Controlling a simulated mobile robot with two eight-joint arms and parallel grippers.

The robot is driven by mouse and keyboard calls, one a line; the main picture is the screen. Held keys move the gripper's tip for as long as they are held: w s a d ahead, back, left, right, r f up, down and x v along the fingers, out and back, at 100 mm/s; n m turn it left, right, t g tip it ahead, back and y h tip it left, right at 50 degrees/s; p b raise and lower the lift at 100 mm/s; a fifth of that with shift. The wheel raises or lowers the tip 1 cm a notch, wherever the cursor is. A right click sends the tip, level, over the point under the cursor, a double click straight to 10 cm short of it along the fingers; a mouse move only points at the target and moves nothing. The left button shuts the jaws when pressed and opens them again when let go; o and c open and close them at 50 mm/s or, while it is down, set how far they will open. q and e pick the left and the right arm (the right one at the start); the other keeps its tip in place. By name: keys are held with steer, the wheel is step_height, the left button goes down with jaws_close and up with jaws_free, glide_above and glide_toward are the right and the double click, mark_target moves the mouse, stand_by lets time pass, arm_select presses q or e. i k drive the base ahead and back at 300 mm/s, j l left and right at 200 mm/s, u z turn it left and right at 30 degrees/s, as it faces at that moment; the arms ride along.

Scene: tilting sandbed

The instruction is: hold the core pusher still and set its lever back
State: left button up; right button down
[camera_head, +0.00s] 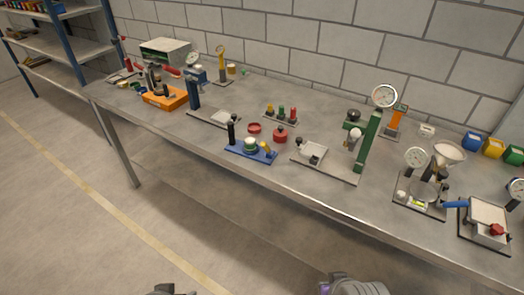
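No label marks the core pusher, so I cannot tell for sure which device it is. A likely one is the blue-based device (251,151) near the front edge of the table, with a black upright post (231,130), a green and white round part and a small yellow piece. Its lever cannot be made out for certain. My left gripper (171,291) shows only as a dark sliver at the bottom edge. My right gripper (355,285) shows as a grey, cut-off part at the bottom. Both are well short of the table, and their fingers are hidden.
The grey table (165,125) holds several devices. A grey plate with a green column (367,143) stands right of the blue base, and a red pot (280,135) sits behind it. An orange tray (165,98) is at the left. The floor before the table is clear.

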mark_target(264, 145)
steer(key=z, duration=0.5)
steer(key=j+z, duration=0.6)
steer(key=z, duration=0.15)
steer(key=j+z, duration=0.45)
steer(key=j, duration=0.25)
steer(key=k+j+z, duration=0.15)
steer(key=j, duration=0.15)
steer(key=k+j+z, duration=0.1)
steer(key=j, duration=0.25)
steer(key=k+j, duration=0.1)
steer(key=j, duration=0.3)
steer(key=k+j, duration=0.15)
steer(key=j, duration=0.25)
